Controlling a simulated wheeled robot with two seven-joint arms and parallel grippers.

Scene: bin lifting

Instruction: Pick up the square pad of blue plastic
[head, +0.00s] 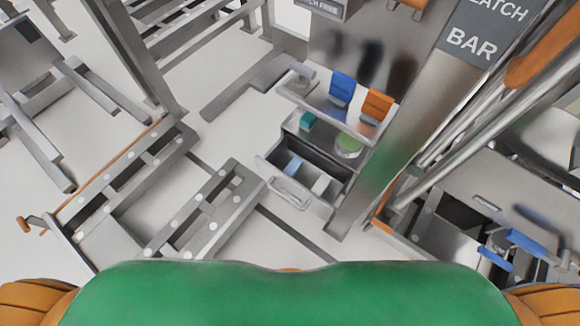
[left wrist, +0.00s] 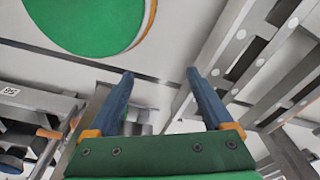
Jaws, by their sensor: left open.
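No blue item can be surely told as the square pad. In the head view a small light-blue flat piece (head: 294,166) lies in the open drawer (head: 290,194), next to a white piece (head: 320,185). A larger blue item (head: 341,88), like a folded cloth, drapes over the upper shelf beside an orange one (head: 377,105). My left gripper (left wrist: 159,74) shows in the left wrist view, with its two blue fingers apart and nothing between them. It is away from these things, over bare floor. My right gripper is in neither view.
A teal block (head: 308,119) and a green round item (head: 348,145) sit above the drawer. A steel post with a BAR sign (head: 471,42) stands right of the shelf. Low metal frames (head: 208,210) lie at the left. Pale floor (head: 225,135) shows between them.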

